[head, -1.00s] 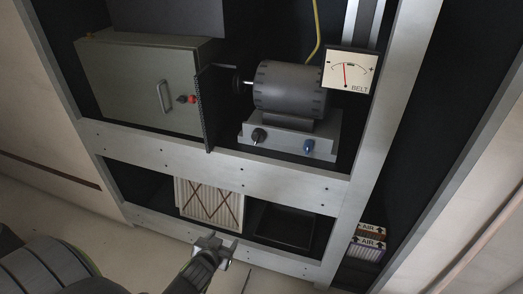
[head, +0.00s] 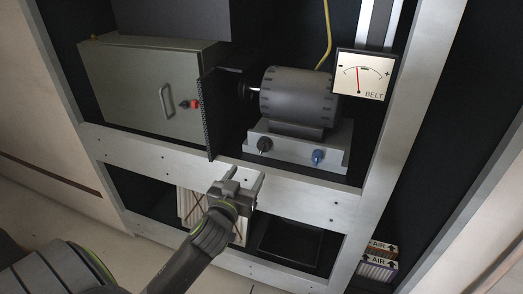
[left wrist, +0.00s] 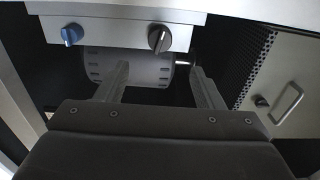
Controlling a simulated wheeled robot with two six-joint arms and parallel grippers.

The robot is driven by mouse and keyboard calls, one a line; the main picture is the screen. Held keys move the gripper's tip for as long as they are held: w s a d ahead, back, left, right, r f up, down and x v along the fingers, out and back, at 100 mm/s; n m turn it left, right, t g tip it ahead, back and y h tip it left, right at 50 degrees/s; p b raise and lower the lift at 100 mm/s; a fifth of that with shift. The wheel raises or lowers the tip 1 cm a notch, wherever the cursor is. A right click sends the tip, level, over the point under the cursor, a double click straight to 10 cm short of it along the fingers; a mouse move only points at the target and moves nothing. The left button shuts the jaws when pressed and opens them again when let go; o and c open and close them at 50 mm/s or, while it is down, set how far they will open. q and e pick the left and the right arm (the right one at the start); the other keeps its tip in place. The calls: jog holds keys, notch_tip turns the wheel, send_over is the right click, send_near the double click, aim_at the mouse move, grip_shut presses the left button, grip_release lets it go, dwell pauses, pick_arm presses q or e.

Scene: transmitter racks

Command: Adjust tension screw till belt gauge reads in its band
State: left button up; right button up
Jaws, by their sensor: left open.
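The belt gauge (head: 363,75) is a cream dial marked BELT, with a red needle standing left of the short dark band mark at the top of its scale. A grey motor (head: 299,95) sits on a grey base (head: 290,146). The base's front carries a black knob (head: 265,145) and a blue knob (head: 318,156); which one is the tension screw I cannot tell. My left gripper (head: 244,172) is open and empty, below and in front of the black knob. In the left wrist view, the black knob (left wrist: 160,39) and blue knob (left wrist: 72,35) lie beyond the fingers. My right gripper is not seen.
A perforated black guard (head: 210,112) stands left of the motor, beside a grey cabinet (head: 150,87) with a handle and red knob. A rack crossbar (head: 300,195) runs below the base. A pleated filter (head: 190,205) and AIR boxes (head: 378,262) sit lower.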

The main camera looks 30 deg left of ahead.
aim_at(262, 150)
pick_arm(q)
jog(key=x, duration=1.2)
jog(key=shift+w+a, duration=0.1)
jog(key=shift+c, duration=0.3)
jog(key=shift+f, duration=0.1)
jog(key=c, duration=0.9)
